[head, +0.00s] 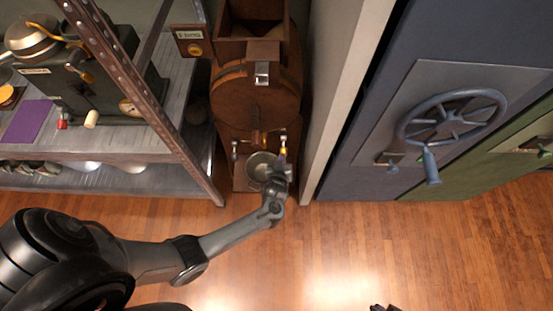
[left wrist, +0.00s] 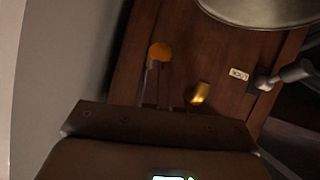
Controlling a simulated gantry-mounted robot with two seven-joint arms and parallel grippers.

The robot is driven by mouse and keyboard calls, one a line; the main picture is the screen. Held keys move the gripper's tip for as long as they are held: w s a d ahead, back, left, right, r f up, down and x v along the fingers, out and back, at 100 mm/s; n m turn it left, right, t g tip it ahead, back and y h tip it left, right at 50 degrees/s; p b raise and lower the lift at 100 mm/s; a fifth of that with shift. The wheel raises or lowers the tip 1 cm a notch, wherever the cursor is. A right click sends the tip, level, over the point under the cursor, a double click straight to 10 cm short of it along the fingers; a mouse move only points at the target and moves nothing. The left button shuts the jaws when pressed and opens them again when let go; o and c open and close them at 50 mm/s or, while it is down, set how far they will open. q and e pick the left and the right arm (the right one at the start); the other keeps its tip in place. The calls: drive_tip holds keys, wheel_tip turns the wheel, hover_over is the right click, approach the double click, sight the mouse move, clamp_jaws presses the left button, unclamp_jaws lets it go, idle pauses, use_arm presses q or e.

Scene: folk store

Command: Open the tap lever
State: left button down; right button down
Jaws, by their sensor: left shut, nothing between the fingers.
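A brown wooden dispenser (head: 254,98) with a round drum stands between the shelf and a pale wall. Small tap fittings show low on its front, one at the left (head: 235,148) and one with a gold part at the right (head: 283,142). A metal bowl (head: 258,167) sits below them. My left gripper (head: 282,164) is shut and empty, just below the right fitting; I cannot tell if it touches it. The left wrist view shows an orange knob (left wrist: 160,52), a gold piece (left wrist: 200,94) and a metal lever (left wrist: 288,75) beside a small label. Which part is the task's lever is unclear.
A metal shelf (head: 150,150) with several goods stands at the left, its upright close to my left arm. A blue door (head: 340,185) with a wheel handle (head: 453,117) is at the right. Open wooden floor lies in front. A dark part shows at the bottom edge, possibly my right gripper.

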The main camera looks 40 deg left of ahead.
use_arm(q)
drive_tip(key=shift+f, duration=0.25)
use_arm(e)
drive_tip(key=shift+s+f, duration=0.1)
drive_tip(key=shift+f, duration=0.05)
drive_tip(key=shift+a, duration=0.1)
